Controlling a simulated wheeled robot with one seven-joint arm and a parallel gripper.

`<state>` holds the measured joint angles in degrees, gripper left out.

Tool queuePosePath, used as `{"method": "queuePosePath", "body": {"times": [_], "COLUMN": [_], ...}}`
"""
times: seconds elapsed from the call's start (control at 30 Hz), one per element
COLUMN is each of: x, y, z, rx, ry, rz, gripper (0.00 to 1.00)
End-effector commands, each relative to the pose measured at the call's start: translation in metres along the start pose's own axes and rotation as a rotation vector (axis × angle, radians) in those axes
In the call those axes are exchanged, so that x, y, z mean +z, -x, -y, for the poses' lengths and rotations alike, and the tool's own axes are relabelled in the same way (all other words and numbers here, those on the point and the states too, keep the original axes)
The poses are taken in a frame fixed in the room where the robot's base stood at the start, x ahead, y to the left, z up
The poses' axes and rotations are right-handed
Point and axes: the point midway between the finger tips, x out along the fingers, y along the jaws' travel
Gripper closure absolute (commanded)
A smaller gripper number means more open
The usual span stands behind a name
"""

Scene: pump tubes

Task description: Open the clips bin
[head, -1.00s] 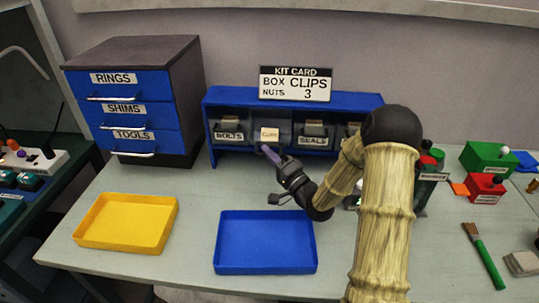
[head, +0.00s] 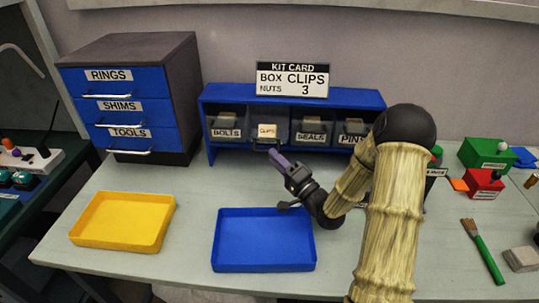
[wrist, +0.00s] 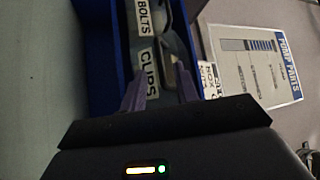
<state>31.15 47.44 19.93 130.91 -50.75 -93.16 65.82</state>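The clips bin (head: 268,141) sits in the blue rack (head: 300,97), between the bolts and seals bins. Its pale label looks brighter than its neighbours' labels; I cannot tell how far the bin is tilted or pulled out. My gripper (head: 275,155) is just in front of and below its front, with purple fingers pointing at it. Contact with the handle cannot be told.
The bolts bin (head: 226,122), seals bin (head: 311,127) and pins bin (head: 352,130) share the rack. A blue tray (head: 264,267) lies below my gripper, a yellow tray (head: 123,242) to the left. A drawer cabinet (head: 177,85) stands left of the rack.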

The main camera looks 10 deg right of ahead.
Motion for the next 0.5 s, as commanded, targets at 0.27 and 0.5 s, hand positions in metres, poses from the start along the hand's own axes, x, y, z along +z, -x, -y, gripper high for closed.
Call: {"method": "queuePosePath", "body": {"times": [0.27,0.5], "x": [-0.005,-0.010], "y": [0.055,0.095], "z": [0.015,0.027], "rx": [0.002,0.001], "ry": [0.001,0.001], "rz": [-0.004,-0.005], "gripper": [0.69,0.69]}}
